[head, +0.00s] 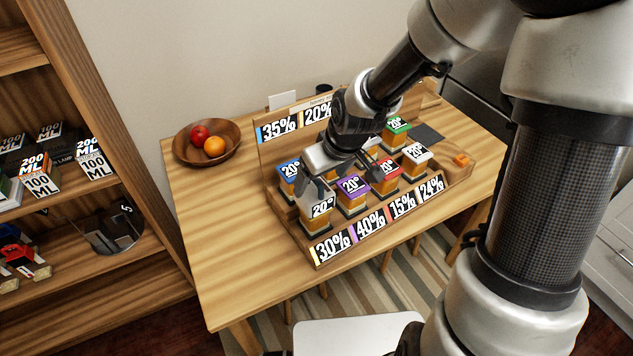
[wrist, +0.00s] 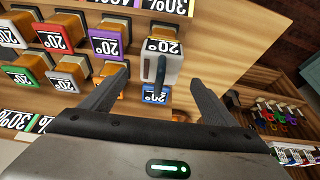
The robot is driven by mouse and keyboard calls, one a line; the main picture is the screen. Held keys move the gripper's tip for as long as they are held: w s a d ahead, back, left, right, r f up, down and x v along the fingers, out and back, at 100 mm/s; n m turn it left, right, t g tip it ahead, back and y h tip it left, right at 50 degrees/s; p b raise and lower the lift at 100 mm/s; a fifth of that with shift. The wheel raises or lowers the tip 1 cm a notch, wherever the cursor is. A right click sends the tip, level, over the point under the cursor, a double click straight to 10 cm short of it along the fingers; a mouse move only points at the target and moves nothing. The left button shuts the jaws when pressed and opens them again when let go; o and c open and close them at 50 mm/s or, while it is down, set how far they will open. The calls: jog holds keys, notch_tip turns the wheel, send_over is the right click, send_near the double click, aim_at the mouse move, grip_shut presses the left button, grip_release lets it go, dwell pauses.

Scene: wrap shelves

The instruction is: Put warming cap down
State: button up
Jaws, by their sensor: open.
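The warming cap (wrist: 158,65), a grey block with a dark handle and a "20°" label, is on a jar at the front left of the wooden rack. It also shows in the head view (head: 317,203), partly hidden by my gripper. My gripper (wrist: 159,76) is open, with one finger on each side of the cap in the wrist view; I cannot tell whether they touch it. The wooden rack (head: 283,208) carries several jars with coloured lids, including a blue one (head: 289,169) and a purple one (head: 352,184), next to the cap.
The rack stands on a wooden table (head: 220,245); its left side is clear. A wooden bowl (head: 178,153) with a red and an orange fruit stands at the back left. A wooden shelf unit (head: 125,150) with boxes is at the left. Percentage signs line the rack's front and back.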

jog(key=shift+p+v, duration=0.5)
jog(key=shift+v, duration=1.4)
